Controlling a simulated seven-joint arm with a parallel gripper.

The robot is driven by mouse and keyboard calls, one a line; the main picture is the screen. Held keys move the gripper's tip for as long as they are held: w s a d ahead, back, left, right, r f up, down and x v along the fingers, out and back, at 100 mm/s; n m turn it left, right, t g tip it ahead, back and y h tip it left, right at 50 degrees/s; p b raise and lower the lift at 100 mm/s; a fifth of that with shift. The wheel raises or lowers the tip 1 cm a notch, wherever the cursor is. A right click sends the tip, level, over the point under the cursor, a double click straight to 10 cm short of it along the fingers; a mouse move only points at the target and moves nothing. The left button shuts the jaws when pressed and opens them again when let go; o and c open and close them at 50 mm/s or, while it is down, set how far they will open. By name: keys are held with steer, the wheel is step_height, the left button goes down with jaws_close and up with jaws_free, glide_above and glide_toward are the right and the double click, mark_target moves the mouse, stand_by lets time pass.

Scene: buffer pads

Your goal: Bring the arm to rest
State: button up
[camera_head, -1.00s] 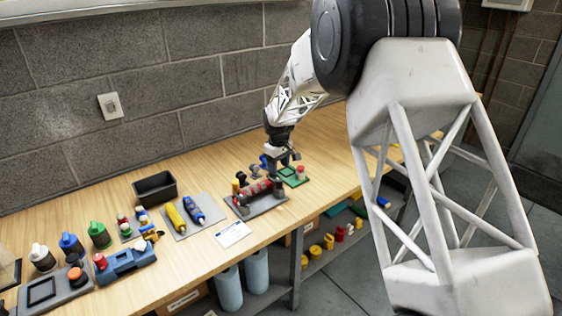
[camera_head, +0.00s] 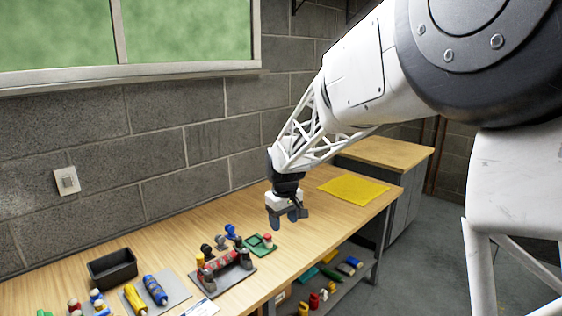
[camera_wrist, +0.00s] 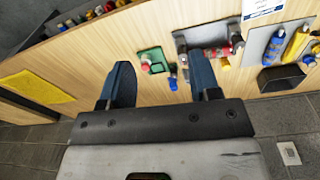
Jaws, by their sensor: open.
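My gripper (camera_head: 287,219) hangs above the wooden workbench (camera_head: 340,207), a little right of and above the green pad. In the wrist view its two blue fingers stand wide apart with nothing between them, so my gripper (camera_wrist: 160,85) is open and empty. The green pad (camera_head: 256,246) with a red-topped piece (camera_head: 267,239) lies on the bench; the pad also shows between the fingers in the wrist view (camera_wrist: 150,57). My arm reaches in from the right side of the head view.
A grey tray with a red part (camera_head: 222,266), a black bin (camera_head: 112,267) and yellow and blue bottles (camera_head: 145,293) stand to the left. A yellow mat (camera_head: 354,189) lies at the bench's right end. A lower shelf (camera_head: 330,290) holds several small items. Bench around the mat is clear.

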steer(key=s+d+r+m, duration=0.25)
steer(key=s+d, duration=0.25)
steer(key=s, duration=0.5)
steer(key=s+d+r+m+t, duration=0.1)
steer(key=s+d+r, duration=0.3)
steer(key=s, duration=0.6)
steer(key=s+d+r+m, duration=0.1)
steer(key=s+d+m, duration=0.1)
steer(key=s+d, duration=0.6)
steer(key=s+f+m, duration=0.2)
steer(key=s, duration=1)
steer(key=shift+s+d+f+t, duration=0.25)
steer(key=shift+s+d+t, duration=0.1)
steer(key=shift+s+t, duration=0.05)
